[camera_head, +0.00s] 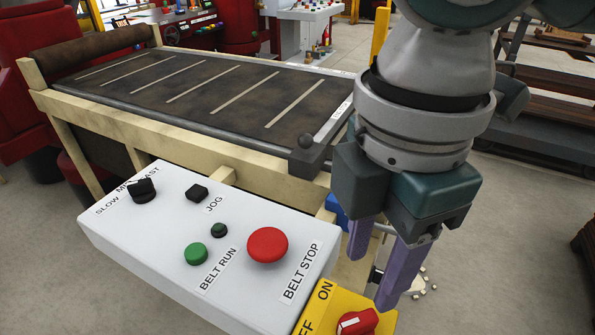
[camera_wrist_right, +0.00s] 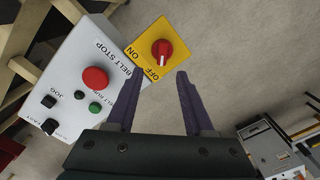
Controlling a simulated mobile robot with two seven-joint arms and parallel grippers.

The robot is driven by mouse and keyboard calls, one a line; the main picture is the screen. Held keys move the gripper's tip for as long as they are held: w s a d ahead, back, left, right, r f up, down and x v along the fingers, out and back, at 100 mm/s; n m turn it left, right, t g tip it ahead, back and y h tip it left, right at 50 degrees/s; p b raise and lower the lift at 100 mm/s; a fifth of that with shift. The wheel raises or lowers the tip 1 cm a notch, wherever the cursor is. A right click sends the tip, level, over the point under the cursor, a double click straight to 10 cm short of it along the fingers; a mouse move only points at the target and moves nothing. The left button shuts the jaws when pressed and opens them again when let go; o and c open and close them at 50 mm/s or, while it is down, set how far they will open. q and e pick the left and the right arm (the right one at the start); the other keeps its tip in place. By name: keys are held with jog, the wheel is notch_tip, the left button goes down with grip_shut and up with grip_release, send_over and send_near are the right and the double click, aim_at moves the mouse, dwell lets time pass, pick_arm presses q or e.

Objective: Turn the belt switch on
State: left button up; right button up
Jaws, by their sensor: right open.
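The belt switch is a red rotary knob (camera_head: 357,321) on a yellow plate (camera_head: 345,300) at the bottom of the head view, partly cut off by the edge. In the right wrist view, the knob (camera_wrist_right: 162,51) shows whole on the yellow plate (camera_wrist_right: 147,40). Its white pointer mark points toward the OFF label. My right gripper (camera_head: 372,272) is open and empty, purple fingers pointing down, above and beyond the plate. In the wrist view the knob lies just past the gap between the fingertips (camera_wrist_right: 160,74). No contact shows. My left gripper is out of view.
Beside the switch is a white control box (camera_head: 150,235) with a red BELT STOP button (camera_head: 267,245), a green BELT RUN button (camera_head: 196,254) and black controls. A conveyor belt (camera_head: 200,90) on a wooden frame stands behind.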

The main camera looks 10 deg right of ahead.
aim_at(359, 320)
jog(key=f, duration=0.9)
jog(key=shift+s+d+f, duration=0.15)
jog(key=shift+s+f, duration=0.05)
jog(key=shift+s, duration=0.05)
grip_shut()
